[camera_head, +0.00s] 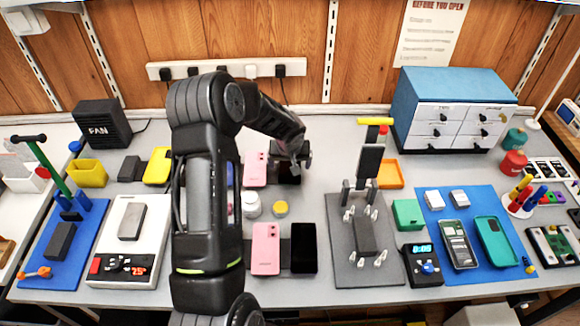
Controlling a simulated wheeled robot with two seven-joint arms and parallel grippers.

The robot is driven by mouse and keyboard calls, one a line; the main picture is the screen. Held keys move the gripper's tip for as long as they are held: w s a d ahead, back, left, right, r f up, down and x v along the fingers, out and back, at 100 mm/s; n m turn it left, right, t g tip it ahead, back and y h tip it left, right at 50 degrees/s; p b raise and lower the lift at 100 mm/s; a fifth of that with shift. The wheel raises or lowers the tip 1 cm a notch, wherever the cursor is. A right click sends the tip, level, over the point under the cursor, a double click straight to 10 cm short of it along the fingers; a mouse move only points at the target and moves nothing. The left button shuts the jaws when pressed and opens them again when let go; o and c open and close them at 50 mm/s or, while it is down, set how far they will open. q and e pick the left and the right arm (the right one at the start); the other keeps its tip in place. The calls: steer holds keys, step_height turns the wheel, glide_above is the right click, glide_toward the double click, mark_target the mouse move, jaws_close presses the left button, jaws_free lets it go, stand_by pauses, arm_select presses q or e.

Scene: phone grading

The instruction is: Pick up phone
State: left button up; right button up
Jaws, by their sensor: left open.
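My left arm reaches up the middle of the table, and its open gripper (291,166) is over a dark phone (290,178) in the back row. The gripper hides much of that phone, and I cannot tell whether they touch. A pink phone (255,170) lies just left of it. In the front row lie another pink phone (266,249) and a black phone (304,248). A teal phone (495,242) and an opened phone (458,244) lie on the right blue mat. My right gripper is not in view.
White jars (251,205) and a yellow-lidded jar (281,209) stand between the phone rows. A grey fixture plate (346,272) with upright pegs stands to the right. A scale (123,264) is at left, a drawer cabinet (452,108) at back right.

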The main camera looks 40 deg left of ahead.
arm_select(q)
steer(key=shift+c, duration=0.3)
steer(key=c, duration=1.6)
step_height(320, 180, up, 10)
steer(key=shift+r+b, duration=0.1)
steer(key=shift+b, duration=0.75)
